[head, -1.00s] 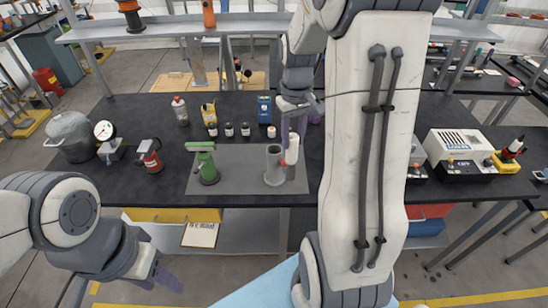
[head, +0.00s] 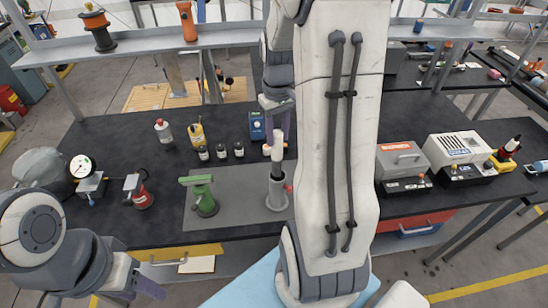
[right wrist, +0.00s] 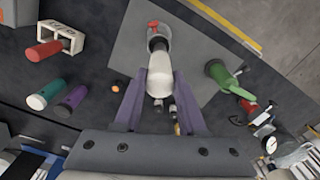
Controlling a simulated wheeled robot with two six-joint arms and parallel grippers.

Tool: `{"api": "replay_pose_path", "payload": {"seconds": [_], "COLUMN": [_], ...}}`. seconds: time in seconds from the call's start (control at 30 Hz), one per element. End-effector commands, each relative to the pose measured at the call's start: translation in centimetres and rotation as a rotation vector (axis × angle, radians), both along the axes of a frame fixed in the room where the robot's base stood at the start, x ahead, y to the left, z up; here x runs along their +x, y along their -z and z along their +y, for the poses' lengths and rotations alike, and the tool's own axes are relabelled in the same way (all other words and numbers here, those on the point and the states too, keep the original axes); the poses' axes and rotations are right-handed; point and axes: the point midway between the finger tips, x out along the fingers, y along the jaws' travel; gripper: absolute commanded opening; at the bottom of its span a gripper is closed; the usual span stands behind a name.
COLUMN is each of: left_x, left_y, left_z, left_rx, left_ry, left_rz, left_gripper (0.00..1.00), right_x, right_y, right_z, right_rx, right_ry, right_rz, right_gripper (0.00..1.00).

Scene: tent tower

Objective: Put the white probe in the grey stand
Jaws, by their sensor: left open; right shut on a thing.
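The grey stand (head: 278,196) is upright on the grey mat on the black table, with a red knob at its side. The white probe (head: 278,150) is roughly upright above it, its narrower grey lower end lined up with the stand's mouth. How far that end is inside, I cannot tell. My right gripper (head: 276,122) is shut on the probe's upper part. In the right wrist view, the probe (right wrist: 160,74) is between the purple fingers, and the stand (right wrist: 157,36) lies straight beyond its tip. My left gripper (head: 140,291) is open and empty off the table's front edge.
A green tool (head: 204,196) stands left of the stand on the mat (head: 238,207). A red device (head: 138,191) and a gauge (head: 82,168) are further left. Small black bottles (head: 221,152) and a blue box (head: 257,126) are behind. My right arm hides table to the right.

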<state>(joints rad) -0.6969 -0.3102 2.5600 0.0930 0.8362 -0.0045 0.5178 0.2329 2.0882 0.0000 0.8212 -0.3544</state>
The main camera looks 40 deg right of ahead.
Motion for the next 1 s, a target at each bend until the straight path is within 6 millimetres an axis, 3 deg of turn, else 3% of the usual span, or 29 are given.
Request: {"api": "replay_pose_path", "payload": {"seconds": [0.43,0.87,0.9,0.97,1.0], "left_x": [0.0,0.0,0.0,0.0,0.0], "left_y": [-1.6,-1.2,-1.3,-1.3,-1.3], "left_z": [0.0,0.0,0.0,0.0,0.0], "left_rx": [0.0,0.0,0.0,0.0,0.0], "left_ry": [0.003,0.002,0.002,0.002,0.002], "left_rz": [0.0,0.0,0.0,0.0,0.0], "left_gripper": [0.5,0.5,0.5,0.5,0.5], "right_x": [-0.2,0.0,0.0,0.0,0.0], "right_y": [5.5,6.5,6.4,6.4,6.4], "right_z": [-0.1,0.0,0.0,0.0,0.0], "right_rx": [0.001,0.0,0.0,0.0,0.0], "right_ry": [0.003,0.0,0.0,0.0,0.0], "right_rz": [0.003,-0.001,-0.001,-0.001,-0.001], "right_gripper": [0.0,0.0,0.51,0.7,0.7]}}
